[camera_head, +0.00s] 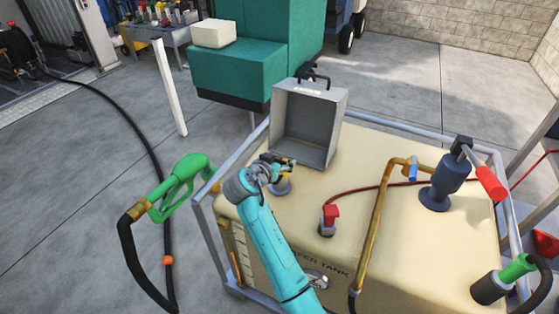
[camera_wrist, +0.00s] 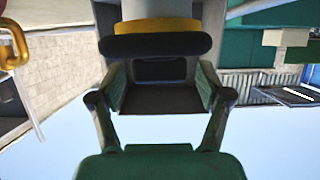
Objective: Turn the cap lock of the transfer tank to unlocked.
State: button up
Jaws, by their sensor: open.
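The beige transfer tank (camera_head: 400,235) stands in a grey frame, with "TANK" lettering on its front. An open grey box-like cover (camera_head: 305,125) with a dark handle stands at its back left. My gripper (camera_head: 287,162) is open in front of this cover, above a round fitting (camera_head: 280,187) that my arm partly hides. I cannot tell whether they touch. In the wrist view, a dark bar (camera_wrist: 155,45) and a yellow band (camera_wrist: 160,27) lie beyond my open fingers (camera_wrist: 160,92). I cannot tell if they belong to the cap lock, nor read its position.
A red clamp (camera_head: 330,216) with a red cable, a brass pipe (camera_head: 376,225) and a dark blue pump (camera_head: 447,185) with a red grip stand on the tank's right. A green nozzle (camera_head: 180,185) hangs at left. A teal cabinet (camera_head: 235,75) stands behind.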

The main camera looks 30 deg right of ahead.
jog(key=shift+w, duration=0.1)
jog(key=c, duration=1.2)
jog(key=shift+d+f+y, duration=0.1)
jog(key=shift+y, duration=0.2)
jog(key=n+t+y, duration=0.2)
jog(key=n, duration=0.1)
jog(key=n+t+y, duration=0.1)
jog(key=n+y, duration=0.1)
jog(key=n+t+y, duration=0.2)
jog(key=n+y, duration=0.1)
jog(key=shift+d, duration=0.1)
jog(key=n+y, duration=0.3)
jog(key=y, duration=0.1)
jog(key=shift+n+y, duration=0.4)
jog(key=shift+n+g+y, duration=0.5)
jog(key=shift+n+y, duration=1)
jog(key=shift+y, duration=0.2)
